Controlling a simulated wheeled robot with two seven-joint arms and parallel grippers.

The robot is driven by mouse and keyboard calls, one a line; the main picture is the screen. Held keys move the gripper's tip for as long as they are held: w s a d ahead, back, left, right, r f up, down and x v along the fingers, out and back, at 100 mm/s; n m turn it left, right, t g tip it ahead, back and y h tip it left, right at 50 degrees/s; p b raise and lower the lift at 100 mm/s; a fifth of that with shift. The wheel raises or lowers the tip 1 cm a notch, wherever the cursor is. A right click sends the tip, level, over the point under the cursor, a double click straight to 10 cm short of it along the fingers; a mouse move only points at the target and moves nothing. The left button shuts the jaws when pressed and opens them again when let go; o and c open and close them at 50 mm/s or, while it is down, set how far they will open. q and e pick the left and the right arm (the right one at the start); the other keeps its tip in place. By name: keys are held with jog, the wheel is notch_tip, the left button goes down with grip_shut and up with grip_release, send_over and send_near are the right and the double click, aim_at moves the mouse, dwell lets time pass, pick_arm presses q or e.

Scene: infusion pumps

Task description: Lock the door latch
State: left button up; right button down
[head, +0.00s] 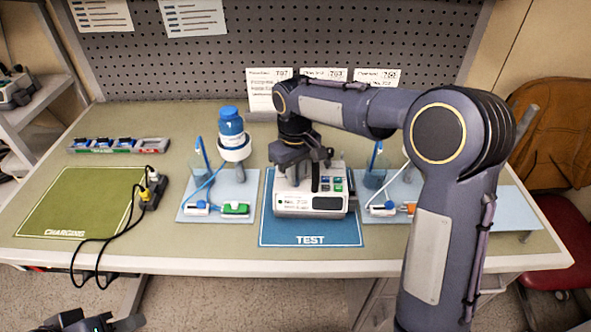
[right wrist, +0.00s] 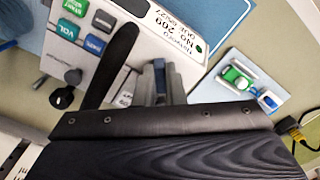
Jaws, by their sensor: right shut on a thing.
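The infusion pump (head: 311,203) is a white box with a display and coloured buttons, standing on the blue TEST mat (head: 275,232). Its label and buttons also show in the right wrist view (right wrist: 185,22). My right gripper (head: 312,160) is over the pump's top, pointing down. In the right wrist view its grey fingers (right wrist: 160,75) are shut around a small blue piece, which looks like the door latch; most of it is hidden. A black bar (right wrist: 112,65) stands beside the fingers. My left gripper (head: 85,322) shows only partly, at the bottom left edge.
Trays with tubing and small parts flank the mat, the left one (head: 185,212) with a blue bottle (head: 231,127). A green CHARGING mat (head: 75,205) with black cables lies at left. A pegboard (head: 300,50) closes the back.

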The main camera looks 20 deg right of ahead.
jog(key=m, duration=0.4)
jog(key=shift+a+r+m+p, duration=0.1)
jog(key=shift+m+p, duration=0.2)
jog(key=shift+p, duration=0.1)
jog(key=shift+m+p, duration=0.3)
jog(key=shift+m, duration=1.2)
jog(key=c, duration=1.5)
grip_release()
notch_tip(320, 180, up, 8)
jog(key=shift+f, duration=0.15)
